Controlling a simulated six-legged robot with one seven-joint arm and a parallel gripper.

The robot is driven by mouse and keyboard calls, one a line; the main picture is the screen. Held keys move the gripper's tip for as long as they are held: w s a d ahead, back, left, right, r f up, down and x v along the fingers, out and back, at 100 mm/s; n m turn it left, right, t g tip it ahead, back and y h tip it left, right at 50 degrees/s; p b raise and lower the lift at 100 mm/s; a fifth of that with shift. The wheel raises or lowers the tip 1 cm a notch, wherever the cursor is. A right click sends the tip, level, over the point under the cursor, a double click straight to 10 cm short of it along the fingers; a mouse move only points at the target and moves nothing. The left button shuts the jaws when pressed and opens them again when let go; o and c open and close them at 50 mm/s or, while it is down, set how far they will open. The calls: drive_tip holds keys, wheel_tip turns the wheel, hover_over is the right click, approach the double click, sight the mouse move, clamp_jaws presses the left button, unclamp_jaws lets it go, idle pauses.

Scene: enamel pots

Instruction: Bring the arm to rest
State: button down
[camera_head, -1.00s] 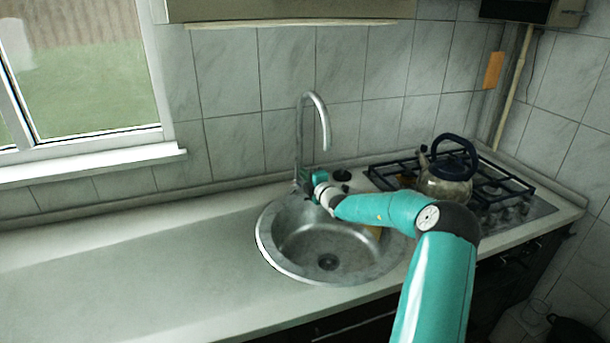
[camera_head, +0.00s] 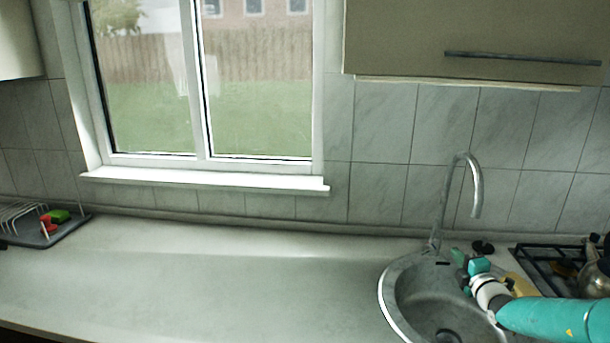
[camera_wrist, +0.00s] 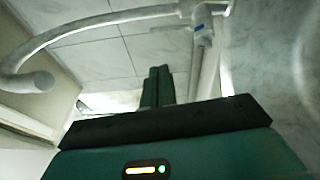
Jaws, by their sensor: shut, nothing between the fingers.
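My gripper (camera_head: 463,260) is over the back part of the round metal sink at the right of the head view. My teal arm reaches in from the lower right corner. In the wrist view, the two dark green fingers of my gripper (camera_wrist: 158,86) lie side by side, shut, with nothing between them. The curved metal faucet (camera_head: 471,185) rises behind the sink, close to my gripper. In the wrist view the faucet (camera_wrist: 120,17) crosses the upper left.
The sink (camera_head: 392,300) is set in a long pale counter (camera_head: 200,280), which is bare to its left. A dish rack (camera_head: 45,232) with red and green items stands far left. A stove (camera_head: 540,258) with a kettle (camera_head: 597,275) is at the right edge. A cabinet (camera_head: 470,30) hangs above.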

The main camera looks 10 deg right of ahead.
drive_tip(key=a+r+n+g+y, duration=0.2)
drive_tip(key=a+n+y, duration=0.2)
drive_tip(key=a+n, duration=0.5)
drive_tip(key=a+r+n+g+y, duration=0.25)
drive_tip(key=a+n, duration=0.35)
drive_tip(key=a, duration=0.5)
drive_tip(key=s+a+n+g+y, duration=0.1)
drive_tip(key=s+a+n+g, duration=0.65)
drive_tip(key=a+n, duration=0.65)
drive_tip(key=s+a+r+n+g+h, duration=0.1)
drive_tip(key=s+a+n+h, duration=0.15)
drive_tip(key=s+n, duration=0.45)
drive_tip(key=s+a+r+n+h, duration=0.1)
drive_tip(key=s+a+r+n, duration=0.15)
drive_tip(key=s+n, duration=0.5)
drive_tip(key=s+d+n+h, duration=0.1)
drive_tip(key=s+n+h, duration=0.1)
drive_tip(key=s+n, duration=0.2)
drive_tip(key=s+d+r+n+h, duration=0.1)
drive_tip(key=s+d+n+h, duration=0.1)
drive_tip(key=s+n, duration=0.3)
drive_tip(key=s, duration=0.4)
drive_tip(key=shift+r, duration=0.3)
drive_tip(key=shift+s+d, duration=0.15)
